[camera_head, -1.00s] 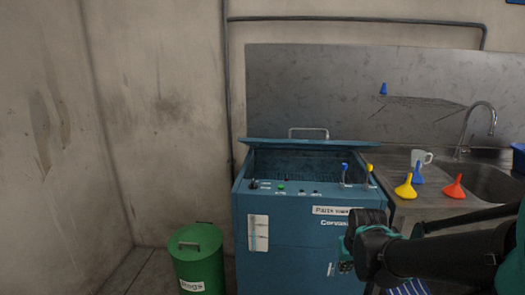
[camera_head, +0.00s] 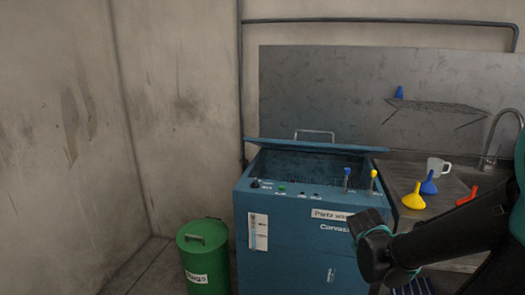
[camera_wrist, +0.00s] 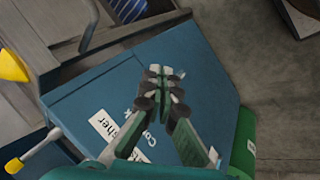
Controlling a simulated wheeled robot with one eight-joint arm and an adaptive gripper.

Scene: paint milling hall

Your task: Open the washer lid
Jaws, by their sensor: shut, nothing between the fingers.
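The blue parts washer (camera_head: 290,240) stands against the wall in the head view. Its lid (camera_head: 350,148) is raised at a slant, with a metal handle (camera_head: 315,132) on top, and the dark basin shows beneath it. My gripper (camera_wrist: 165,74) is shut and empty in the wrist view. It is in front of the washer's blue front panel (camera_wrist: 95,95), near the white label (camera_wrist: 112,124). I cannot tell how far the fingers are from the panel. In the head view only my arm shows at lower right, covering part of the washer's front; the fingers cannot be made out.
A green rags bin (camera_head: 205,258) stands left of the washer. To the right is a steel sink counter (camera_head: 405,180) with a yellow funnel (camera_head: 413,197), a blue funnel (camera_head: 428,184), a red funnel (camera_head: 467,196) and a mug (camera_head: 437,166). Open floor lies left of the bin.

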